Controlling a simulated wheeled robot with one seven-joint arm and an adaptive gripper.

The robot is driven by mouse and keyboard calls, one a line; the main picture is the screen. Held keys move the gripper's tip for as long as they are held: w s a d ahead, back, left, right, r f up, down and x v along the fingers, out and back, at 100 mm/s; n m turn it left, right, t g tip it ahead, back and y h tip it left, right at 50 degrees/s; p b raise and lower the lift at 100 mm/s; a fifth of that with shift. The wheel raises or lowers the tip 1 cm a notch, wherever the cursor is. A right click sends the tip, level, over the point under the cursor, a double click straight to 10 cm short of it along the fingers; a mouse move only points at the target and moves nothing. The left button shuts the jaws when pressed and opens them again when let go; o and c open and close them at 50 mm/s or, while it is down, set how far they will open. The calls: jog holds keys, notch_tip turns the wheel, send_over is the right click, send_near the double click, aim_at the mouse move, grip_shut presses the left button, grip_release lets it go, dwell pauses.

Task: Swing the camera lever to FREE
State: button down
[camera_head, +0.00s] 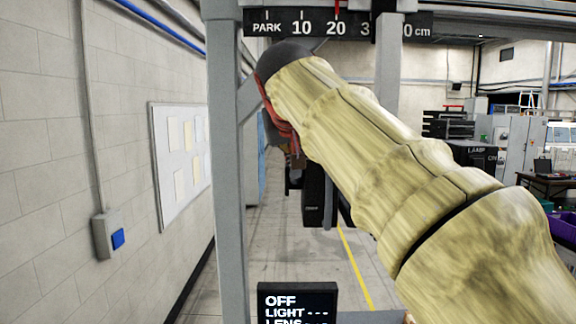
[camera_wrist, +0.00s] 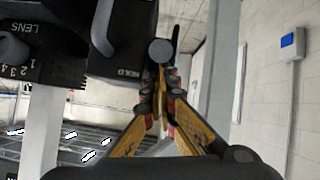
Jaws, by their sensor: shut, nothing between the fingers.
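In the wrist view, a dark camera housing (camera_wrist: 122,62) fills the upper left and carries small upside-down lettering that seems to read HOLD. A grey round knob (camera_wrist: 160,51), apparently the lever's end, stands at its right edge, just beyond my fingertips. I cannot tell whether they touch. My gripper (camera_wrist: 161,82) is shut and empty, its yellow fingers with red parts pointing at the knob. A curved grey handle (camera_wrist: 101,28) shows left of the knob. In the head view my arm hides the lever; a dark box (camera_head: 313,198) hangs below the wrist.
A dial block marked LENS (camera_wrist: 45,45) with numbers sits left in the wrist view. A cm scale (camera_head: 320,24) with a red pointer runs overhead. A grey post (camera_head: 228,180) stands left of my arm. A status screen (camera_head: 297,301) reads OFF, LIGHT and LENS with dashes.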

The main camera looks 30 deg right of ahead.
aim_at(294, 172)
jog(key=shift+s+a+f+t+h+b, duration=0.2)
jog(key=shift+f+t+h+b, duration=0.3)
jog(key=shift+b, duration=1.4)
jog(key=shift+s+a+f+t+h+b, duration=0.25)
jog(key=shift+f+b, duration=0.4)
jog(key=shift+b, duration=1.2)
jog(key=shift+s+a+f+t+h+b, duration=0.1)
jog(key=shift+s+f+t+h+b, duration=0.3)
jog(key=shift+b, duration=1.5)
notch_tip(294, 172, down, 7)
jog(key=t+h+b, duration=0.2)
jog(key=t+b, duration=0.1)
jog(key=b, duration=1.6)
jog(key=shift+s+a+f+b, duration=0.15)
jog(key=shift+s+a+b, duration=0.05)
jog(key=shift+s+b, duration=0.15)
jog(key=shift+w+f, duration=0.15)
jog(key=shift+f, duration=0.1)
